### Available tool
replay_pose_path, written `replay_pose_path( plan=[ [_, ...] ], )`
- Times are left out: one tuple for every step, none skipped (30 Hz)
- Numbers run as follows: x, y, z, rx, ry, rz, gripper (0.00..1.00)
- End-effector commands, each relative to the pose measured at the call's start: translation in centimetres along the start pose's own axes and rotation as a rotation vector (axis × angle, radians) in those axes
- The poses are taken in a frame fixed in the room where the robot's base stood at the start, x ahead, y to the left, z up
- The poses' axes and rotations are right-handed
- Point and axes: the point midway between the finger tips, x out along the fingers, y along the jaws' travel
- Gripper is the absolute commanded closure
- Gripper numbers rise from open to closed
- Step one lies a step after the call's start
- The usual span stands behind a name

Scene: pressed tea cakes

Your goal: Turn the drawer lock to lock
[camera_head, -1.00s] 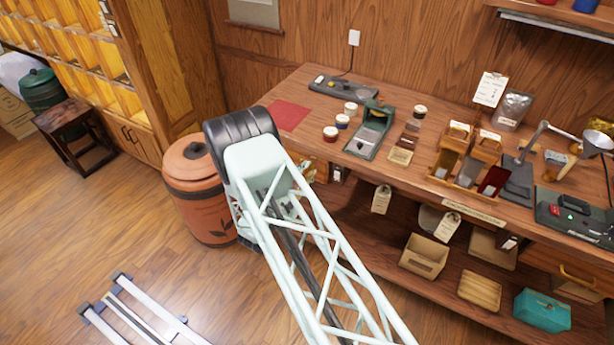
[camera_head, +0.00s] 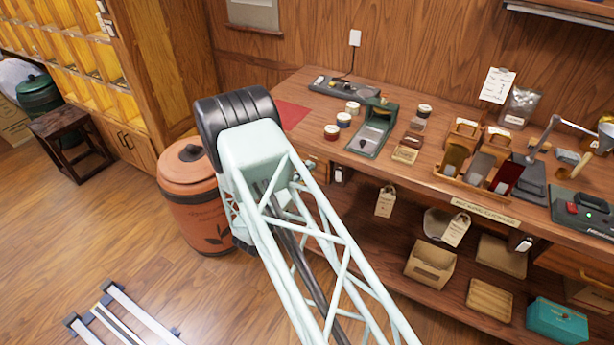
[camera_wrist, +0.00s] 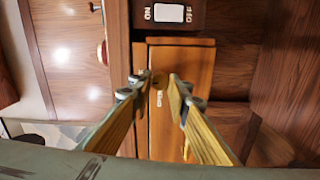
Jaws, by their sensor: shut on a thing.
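The wooden drawer front (camera_wrist: 196,72) fills the middle of the wrist view. It carries a small pale label (camera_wrist: 159,98) and a small round brass-coloured lock (camera_wrist: 158,82) above that label. My gripper (camera_wrist: 160,80) has one finger on each side of the lock and is shut on it; the contact is small and dim in the picture. A brass handle (camera_wrist: 185,149) shows in part lower on the drawer, beside the right finger. In the head view my arm hides the gripper and most of the drawer; only a strip of drawer front (camera_head: 319,168) shows under the desk's left end.
A switch box with a white plate (camera_wrist: 169,13) is just beyond the drawer; it also shows under the desk edge (camera_head: 340,174). The desk (camera_head: 300,90) holds tins and tools. An orange bin (camera_head: 190,205) stands close left of my arm. Open floor (camera_head: 80,240) lies left.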

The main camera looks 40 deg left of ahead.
Motion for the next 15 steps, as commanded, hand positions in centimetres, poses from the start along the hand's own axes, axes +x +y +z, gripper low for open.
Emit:
replay_pose_path(
  plan=[
    [0.01, -0.21, 0.04, 0.020, 0.000, 0.000, 0.94],
    [0.01, -0.19, 0.04, 0.031, 0.000, 0.000, 0.94],
    [0.01, -0.16, 0.04, 0.045, 0.000, 0.000, 0.94],
    [0.01, -0.13, 0.03, 0.055, 0.000, 0.000, 0.94],
    [0.01, -0.11, 0.02, 0.062, 0.000, 0.000, 0.94],
    [0.01, -0.08, 0.02, 0.071, 0.000, 0.000, 0.94],
    [0.01, -0.06, 0.02, 0.078, 0.000, 0.000, 0.94],
    [0.01, -0.04, 0.01, 0.083, 0.000, 0.000, 0.94],
    [0.01, -0.02, 0.01, 0.088, 0.000, 0.000, 0.94],
    [0.01, 0.00, 0.01, 0.091, 0.000, 0.000, 0.94],
    [0.01, 0.01, 0.01, 0.093, 0.000, 0.000, 0.94],
    [0.01, 0.02, 0.00, 0.095, 0.000, 0.000, 0.94],
    [0.01, 0.03, 0.00, 0.096, 0.000, 0.000, 0.94],
    [0.01, 0.04, 0.00, 0.097, 0.000, 0.000, 0.94],
    [0.01, 0.05, 0.00, 0.097, 0.000, 0.000, 0.94]
  ],
)
